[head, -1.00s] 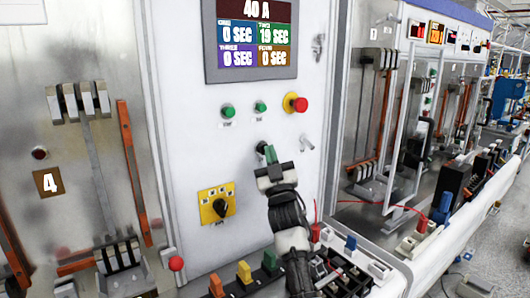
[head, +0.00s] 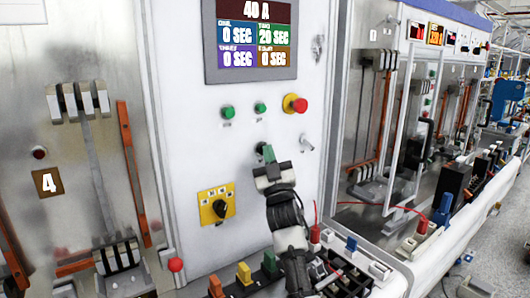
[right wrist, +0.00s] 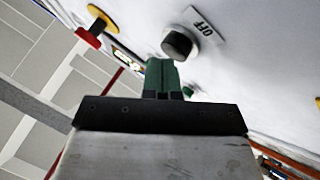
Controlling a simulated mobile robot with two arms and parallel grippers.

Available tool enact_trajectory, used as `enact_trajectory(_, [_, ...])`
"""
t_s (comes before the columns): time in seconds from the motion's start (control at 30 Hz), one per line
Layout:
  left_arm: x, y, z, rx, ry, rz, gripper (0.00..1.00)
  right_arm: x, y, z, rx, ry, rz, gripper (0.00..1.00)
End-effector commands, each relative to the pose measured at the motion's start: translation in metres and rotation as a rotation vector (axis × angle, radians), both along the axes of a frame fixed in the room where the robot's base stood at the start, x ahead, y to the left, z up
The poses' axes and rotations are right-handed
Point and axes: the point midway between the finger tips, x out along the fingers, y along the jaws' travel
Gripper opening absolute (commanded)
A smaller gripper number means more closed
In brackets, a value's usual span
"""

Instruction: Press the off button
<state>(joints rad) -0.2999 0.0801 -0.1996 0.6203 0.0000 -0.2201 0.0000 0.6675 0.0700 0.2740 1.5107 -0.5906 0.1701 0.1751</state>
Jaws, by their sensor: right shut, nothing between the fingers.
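The off button (right wrist: 180,43) is a round black knob beside a plate lettered OFF in the right wrist view. In the head view the off button (head: 261,147) is a small dark spot on the white panel, partly hidden by my fingertips. My right gripper (head: 269,154) has green fingertips, shut and empty, pointing at the panel just beside the button. In the right wrist view the fingertips (right wrist: 163,74) lie right below the knob; I cannot tell whether they touch it. My left gripper is out of view.
A red button on a yellow base (head: 295,104) and two green buttons (head: 228,112) sit higher on the panel. A yellow rotary switch (head: 216,206) is at lower left. A display (head: 250,40) is above. Colored terminals (head: 243,273) line the ledge below.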

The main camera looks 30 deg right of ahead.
Motion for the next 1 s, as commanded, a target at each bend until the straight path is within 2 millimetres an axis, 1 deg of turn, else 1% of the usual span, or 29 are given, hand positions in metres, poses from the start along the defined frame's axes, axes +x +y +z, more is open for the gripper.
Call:
enact_trajectory(0.23, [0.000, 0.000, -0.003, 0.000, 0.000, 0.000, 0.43, 0.003, 0.001, 0.000, 0.000, -0.001, 0.001, 0.00])
enact_trajectory(0.57, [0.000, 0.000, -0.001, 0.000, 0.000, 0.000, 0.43, 0.002, 0.000, 0.001, 0.000, 0.000, 0.000, 0.00])
enact_trajectory(0.9, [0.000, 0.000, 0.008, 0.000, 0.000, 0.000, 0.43, -0.014, -0.001, 0.001, -0.001, 0.002, 0.000, 0.00])
enact_trajectory(1.0, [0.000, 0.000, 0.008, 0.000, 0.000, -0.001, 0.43, -0.016, -0.001, 0.000, 0.000, 0.001, 0.000, 0.00])
